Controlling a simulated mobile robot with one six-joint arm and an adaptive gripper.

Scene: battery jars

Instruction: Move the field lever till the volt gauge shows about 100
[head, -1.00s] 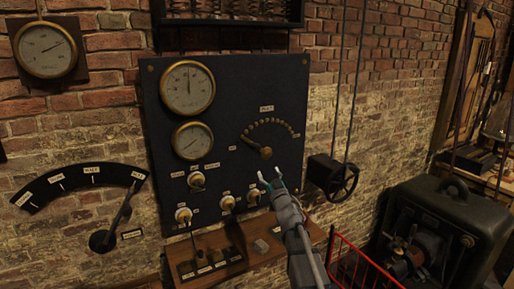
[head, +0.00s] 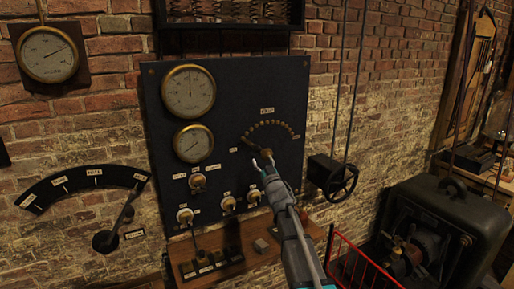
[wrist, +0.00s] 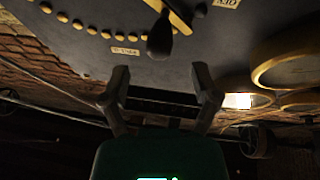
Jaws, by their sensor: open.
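The brass lever with a dark knob, likely the field lever, sits below an arc of studs on the dark panel (head: 230,110). In the head view it is mostly hidden by my gripper (head: 262,160). In the wrist view its dark knob (wrist: 160,38) is just ahead of and between the fingertips of my gripper (wrist: 160,80). The fingers are open, empty and apart from the knob. The panel has an upper gauge (head: 189,91), needle pointing nearly straight up, and a smaller lower gauge (head: 194,143). I cannot read which is volts.
A third gauge (head: 48,54) hangs on the left wall above a quadrant lever (head: 106,241). Several knobs (head: 197,181) line the lower panel. A wooden shelf (head: 250,262) juts out below.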

